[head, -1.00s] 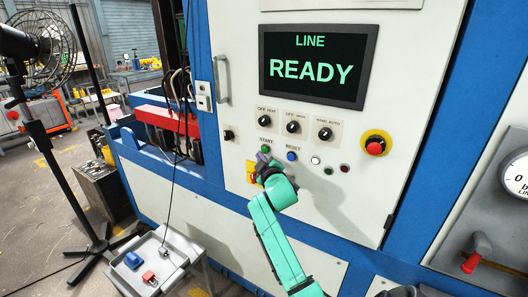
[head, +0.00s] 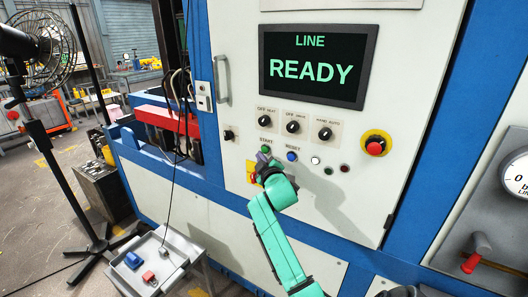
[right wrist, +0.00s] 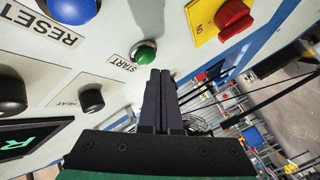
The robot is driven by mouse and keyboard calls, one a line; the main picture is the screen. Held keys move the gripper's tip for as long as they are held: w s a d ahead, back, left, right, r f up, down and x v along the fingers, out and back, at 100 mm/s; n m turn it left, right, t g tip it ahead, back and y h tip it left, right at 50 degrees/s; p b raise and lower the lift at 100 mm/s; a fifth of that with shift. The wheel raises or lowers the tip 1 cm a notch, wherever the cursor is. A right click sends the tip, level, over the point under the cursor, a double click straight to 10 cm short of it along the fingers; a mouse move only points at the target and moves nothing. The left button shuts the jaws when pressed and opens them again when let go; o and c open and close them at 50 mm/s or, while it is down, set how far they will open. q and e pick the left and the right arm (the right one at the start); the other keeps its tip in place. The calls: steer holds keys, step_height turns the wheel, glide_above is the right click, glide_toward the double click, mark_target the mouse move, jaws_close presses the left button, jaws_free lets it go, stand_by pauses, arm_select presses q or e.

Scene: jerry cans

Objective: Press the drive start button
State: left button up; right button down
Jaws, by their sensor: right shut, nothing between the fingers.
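My right gripper (head: 261,158) is just below the button in the head view. In the right wrist view its dark fingers (right wrist: 160,74) are shut together and empty, their tips close beside the button. I cannot tell whether they touch it. The screen (head: 312,67) reads LINE READY. My left gripper is not in view.
The blue RESET button (head: 292,156) is right of START. A red knob on a yellow plate (right wrist: 233,17) is near the fingers. A red emergency button (head: 375,146) is farther right. A grey tray (head: 186,248) with small blocks and a hanging cable stands lower left.

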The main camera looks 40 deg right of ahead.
steer(key=shift+w+d, duration=0.15)
steer(key=shift+d, duration=0.3)
steer(key=shift+w+d, duration=0.1)
steer(key=shift+d, duration=0.3)
stand_by(0.6)
steer(key=shift+a+p, duration=0.15)
steer(key=shift+p, duration=0.15)
steer(key=shift+s+a, duration=0.25)
steer(key=shift+a, duration=0.45)
steer(key=a, duration=0.1)
steer(key=s+a, duration=0.1)
steer(key=a, duration=0.2)
steer(key=shift+s+a, duration=0.25)
steer(key=shift+a, duration=0.15)
